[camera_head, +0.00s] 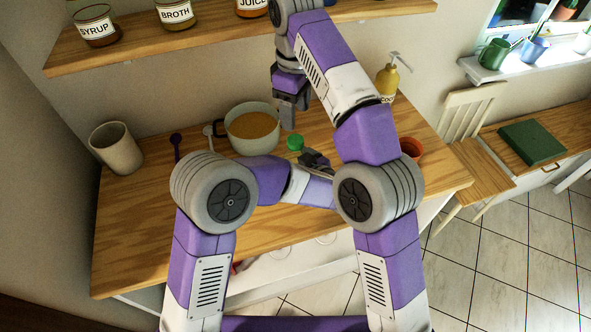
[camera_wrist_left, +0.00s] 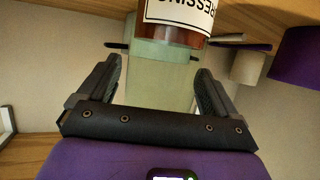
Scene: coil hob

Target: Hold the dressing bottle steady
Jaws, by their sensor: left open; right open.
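The dressing bottle (camera_wrist_left: 178,18) shows in the left wrist view, its label upside down in the picture, with a reddish-brown fill and a pale green clear part. My left gripper (camera_wrist_left: 158,80) is open, one finger on each side of that pale part; I cannot tell whether either touches it. In the head view a green cap (camera_head: 295,142), apparently the bottle's, shows above my left gripper (camera_head: 316,161), and the bottle's body is mostly hidden by my arm. My right gripper (camera_head: 290,112) is open, pointing down above and just left of the cap.
A pot of orange-brown food (camera_head: 252,127) stands left of the cap. A beige cup (camera_head: 117,148) is at the table's left end. A yellow pump bottle (camera_head: 388,80) and an orange-red pot (camera_head: 411,148) are to the right. A shelf with jars (camera_head: 175,14) hangs above. The table's front left is clear.

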